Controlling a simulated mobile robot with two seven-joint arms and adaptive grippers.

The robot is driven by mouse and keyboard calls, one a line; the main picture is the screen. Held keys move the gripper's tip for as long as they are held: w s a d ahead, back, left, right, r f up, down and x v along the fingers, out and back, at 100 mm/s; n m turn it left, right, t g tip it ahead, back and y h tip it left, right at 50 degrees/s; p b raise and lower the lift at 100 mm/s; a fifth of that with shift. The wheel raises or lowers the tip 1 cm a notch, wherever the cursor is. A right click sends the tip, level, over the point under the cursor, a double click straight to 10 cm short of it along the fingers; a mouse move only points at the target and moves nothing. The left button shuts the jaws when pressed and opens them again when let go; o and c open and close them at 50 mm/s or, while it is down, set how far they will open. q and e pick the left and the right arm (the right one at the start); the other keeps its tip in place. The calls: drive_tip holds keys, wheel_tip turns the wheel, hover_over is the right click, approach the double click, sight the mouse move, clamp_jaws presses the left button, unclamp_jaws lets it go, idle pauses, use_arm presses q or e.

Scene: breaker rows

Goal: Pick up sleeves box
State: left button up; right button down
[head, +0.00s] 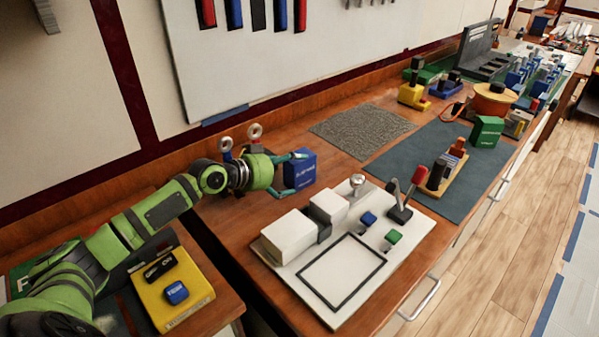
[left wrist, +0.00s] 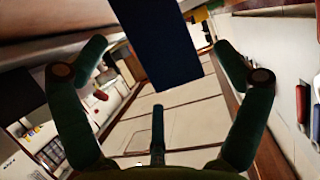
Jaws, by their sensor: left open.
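A blue box (head: 301,170) with pale lettering, which seems to be the sleeves box, stands on the wooden bench near the wall. My left gripper (head: 289,174) is open just left of it in the head view, its fingers reaching to the box. In the left wrist view the dark blue box (left wrist: 165,45) sits at the top, between the spread green fingers of the left gripper (left wrist: 160,60). Gaps show between it and the fingers there, so it does not look gripped. My right gripper is not in view.
A white board (head: 410,233) with white blocks and small switches lies in front of the box. A grey mat (head: 360,131) and a dark blue-green mat (head: 400,165) lie to the right. A green box (head: 487,131) stands farther off. Two ring-topped posts (head: 254,132) stand behind the gripper.

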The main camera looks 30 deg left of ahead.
sight(302, 167)
use_arm(q)
drive_tip(key=p+x, duration=0.1)
drive_tip(key=x, duration=0.4)
drive_tip(key=shift+f, duration=0.1)
drive_tip(key=c, duration=1.5)
